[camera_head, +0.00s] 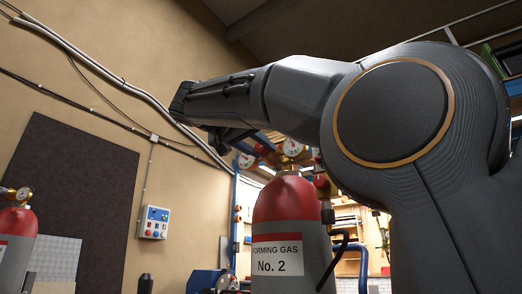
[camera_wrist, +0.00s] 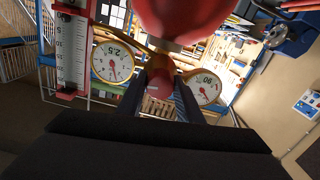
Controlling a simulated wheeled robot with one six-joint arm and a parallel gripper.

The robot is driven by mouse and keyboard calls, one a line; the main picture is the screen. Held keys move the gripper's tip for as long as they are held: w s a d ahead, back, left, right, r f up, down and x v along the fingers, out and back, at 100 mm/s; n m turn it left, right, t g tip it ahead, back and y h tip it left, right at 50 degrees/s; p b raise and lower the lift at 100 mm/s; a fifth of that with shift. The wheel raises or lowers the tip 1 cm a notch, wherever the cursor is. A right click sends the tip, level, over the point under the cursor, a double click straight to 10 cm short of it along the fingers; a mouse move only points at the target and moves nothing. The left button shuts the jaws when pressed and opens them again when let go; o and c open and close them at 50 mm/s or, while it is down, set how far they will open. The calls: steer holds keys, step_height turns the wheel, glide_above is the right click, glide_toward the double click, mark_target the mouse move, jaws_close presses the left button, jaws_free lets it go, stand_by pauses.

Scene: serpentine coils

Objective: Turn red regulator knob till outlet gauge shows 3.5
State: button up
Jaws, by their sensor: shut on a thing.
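The red regulator knob (camera_wrist: 162,78) shows between the two dark fingers of my gripper (camera_wrist: 165,92) in the wrist view. The fingers are shut on it and hide much of it. Left of it is a round white gauge (camera_wrist: 113,62) marked 2.5, seen turned over, with its needle toward the lower part of the dial. Right of it is a second gauge (camera_wrist: 203,88) with larger figures, also turned over. I cannot tell for sure which is the outlet gauge or read exact values. In the head view, gauges (camera_head: 292,147) show above the cylinder, partly behind my arm.
The red-topped FORMING GAS No. 2 cylinder (camera_head: 283,205) stands below the regulator. A clear scaled flow tube (camera_wrist: 71,50) is close left of the gauges in the wrist view. Another cylinder (camera_head: 14,222) stands at far left. A control box (camera_head: 154,222) is on the wall.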

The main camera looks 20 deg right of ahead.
steer(key=shift+f+m+b, duration=0.1)
steer(key=shift+m+b, duration=0.3)
steer(key=shift+b, duration=0.1)
steer(key=shift+m+b, duration=0.4)
steer(key=shift+b, duration=0.05)
steer(key=shift+m+b, duration=0.65)
steer(key=shift+m, duration=0.05)
steer(key=shift+m+b, duration=0.8)
steer(key=shift+m, duration=0.1)
steer(key=o, duration=1.4)
steer(key=shift+c, duration=0.2)
steer(key=shift+s+a, duration=0.1)
